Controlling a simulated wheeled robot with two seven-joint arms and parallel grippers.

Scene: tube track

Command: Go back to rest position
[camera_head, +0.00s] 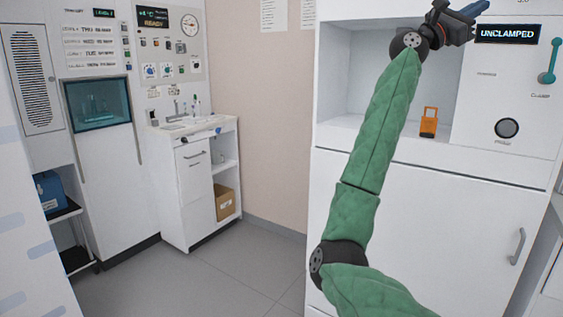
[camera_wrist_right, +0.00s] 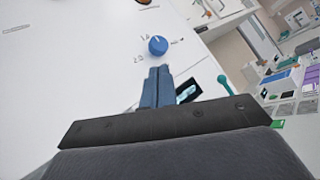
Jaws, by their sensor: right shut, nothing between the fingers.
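My right arm, in a green quilted sleeve, rises across the right half of the head view. Its gripper (camera_head: 474,12) is at the top edge, in front of the white cabinet (camera_head: 400,220) and just above the "UNCLAMPED" display (camera_head: 502,33). In the right wrist view the blue fingers of my right gripper (camera_wrist_right: 158,72) are together with nothing between them. They point toward a white panel with a blue knob (camera_wrist_right: 157,45), which appears just beyond the tips. Whether they touch it I cannot tell. My left gripper is not in view.
An orange padlock-shaped object (camera_head: 428,122) stands in the cabinet's open recess. A teal lever (camera_head: 549,62) is right of the display; it also shows in the wrist view (camera_wrist_right: 224,84). A counter (camera_head: 190,126) and a cardboard box (camera_head: 224,203) are at left. The grey floor between is clear.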

